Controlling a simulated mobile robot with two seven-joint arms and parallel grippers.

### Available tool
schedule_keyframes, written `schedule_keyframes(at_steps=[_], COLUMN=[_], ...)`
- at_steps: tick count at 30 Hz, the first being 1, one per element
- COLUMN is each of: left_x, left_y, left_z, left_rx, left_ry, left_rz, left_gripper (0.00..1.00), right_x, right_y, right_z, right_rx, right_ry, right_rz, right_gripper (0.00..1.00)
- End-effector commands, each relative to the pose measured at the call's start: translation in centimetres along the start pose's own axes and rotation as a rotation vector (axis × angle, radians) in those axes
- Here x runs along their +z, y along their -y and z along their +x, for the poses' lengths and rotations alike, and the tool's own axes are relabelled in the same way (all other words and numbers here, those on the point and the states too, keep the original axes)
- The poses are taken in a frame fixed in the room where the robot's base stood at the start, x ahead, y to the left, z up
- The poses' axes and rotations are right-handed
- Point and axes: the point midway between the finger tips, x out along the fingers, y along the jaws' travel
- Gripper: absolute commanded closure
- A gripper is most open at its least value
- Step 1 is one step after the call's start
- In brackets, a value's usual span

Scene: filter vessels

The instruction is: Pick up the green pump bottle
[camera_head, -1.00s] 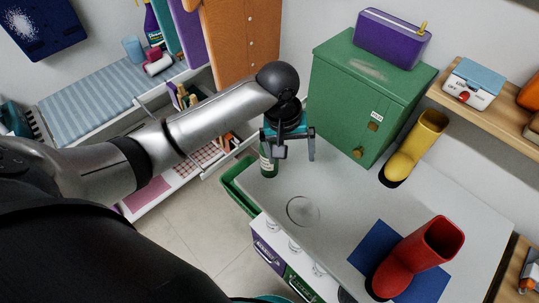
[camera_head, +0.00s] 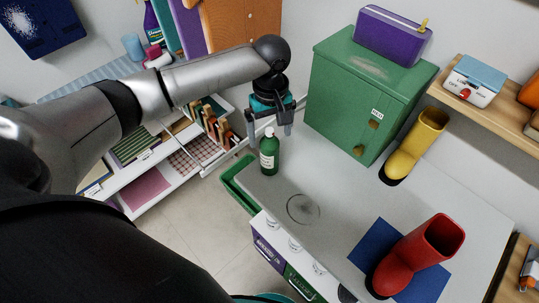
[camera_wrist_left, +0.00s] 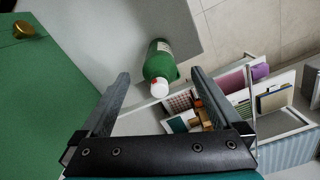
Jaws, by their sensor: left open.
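The green pump bottle (camera_head: 269,155) stands upright near the left edge of the grey table, with a white top and a pale label. It also shows in the left wrist view (camera_wrist_left: 160,66), beyond the fingertips, its white top facing the camera. My left gripper (camera_head: 270,134) is open and empty, behind and above the bottle in the head view. In the left wrist view its two fingers (camera_wrist_left: 160,82) are spread wide, with the bottle ahead between their lines and apart from both. My right gripper is not in view.
A green cabinet (camera_head: 365,95) stands close to the right of my left gripper. A yellow boot (camera_head: 415,148) and a red boot (camera_head: 418,255) stand farther right on the table (camera_head: 340,180). A green bin (camera_head: 238,185) is below the table's left edge.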

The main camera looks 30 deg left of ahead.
Motion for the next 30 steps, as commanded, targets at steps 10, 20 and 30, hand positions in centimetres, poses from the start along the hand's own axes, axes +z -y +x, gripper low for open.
schedule_keyframes(at_steps=[10,20,30], left_x=[-0.3,-0.6,-0.6], left_y=[0.0,-0.1,-0.1], left_z=[3.1,6.7,6.7], left_rx=[-0.002,0.0,0.0], left_ry=[-0.001,-0.001,-0.002], left_rz=[-0.001,0.002,0.002], left_gripper=[0.01,0.01,0.16], right_x=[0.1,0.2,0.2], right_y=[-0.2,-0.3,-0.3], right_z=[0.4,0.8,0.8], right_rx=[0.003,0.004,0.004], right_ry=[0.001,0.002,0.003], right_rz=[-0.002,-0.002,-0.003], right_gripper=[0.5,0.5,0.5])
